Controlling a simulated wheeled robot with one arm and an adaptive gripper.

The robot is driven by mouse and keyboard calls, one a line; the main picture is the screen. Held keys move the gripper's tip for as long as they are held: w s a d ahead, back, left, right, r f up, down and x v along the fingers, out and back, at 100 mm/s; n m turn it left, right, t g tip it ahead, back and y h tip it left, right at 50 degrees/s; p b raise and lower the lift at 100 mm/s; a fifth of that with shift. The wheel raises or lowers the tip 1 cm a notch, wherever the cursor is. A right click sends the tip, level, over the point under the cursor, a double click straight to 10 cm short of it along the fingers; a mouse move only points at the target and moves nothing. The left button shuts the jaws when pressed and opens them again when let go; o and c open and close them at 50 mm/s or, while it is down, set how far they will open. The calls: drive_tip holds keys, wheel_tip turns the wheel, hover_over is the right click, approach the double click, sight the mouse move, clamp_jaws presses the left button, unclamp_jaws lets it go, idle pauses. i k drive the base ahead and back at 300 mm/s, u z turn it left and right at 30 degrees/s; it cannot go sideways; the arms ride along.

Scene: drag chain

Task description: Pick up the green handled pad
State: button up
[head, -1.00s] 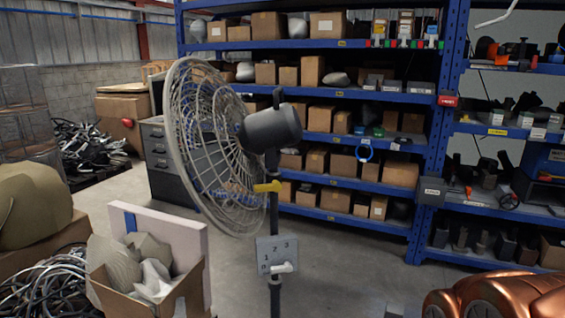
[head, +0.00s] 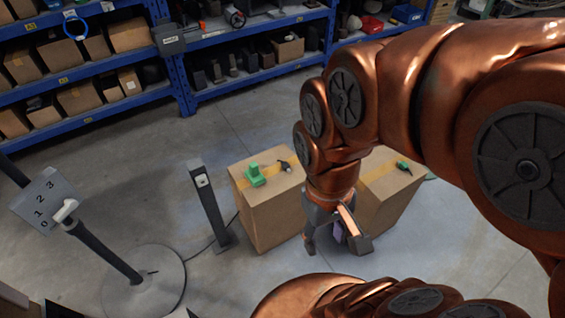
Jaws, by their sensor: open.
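A green handled pad (head: 255,175) sits on top of the left cardboard box (head: 268,205), near the top's left side. Its handle stands upright above a flat base. My gripper (head: 338,246) hangs at the end of my copper-coloured arm, to the right of and below the pad in the head view. It is open, apart from the pad, and I see nothing held in it. It is in front of the right cardboard box (head: 385,205), which my arm partly hides.
A small dark tool (head: 285,166) lies beside the pad. A green and black item (head: 403,167) lies on the right box. A grey post (head: 209,205) stands left of the boxes.

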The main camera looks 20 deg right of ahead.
sight(253, 175)
drive_tip(key=z, duration=0.05)
drive_tip(key=k, duration=0.45)
drive_tip(key=u, duration=0.45)
drive_tip(key=i, duration=1.1)
drive_tip(key=u, duration=0.5)
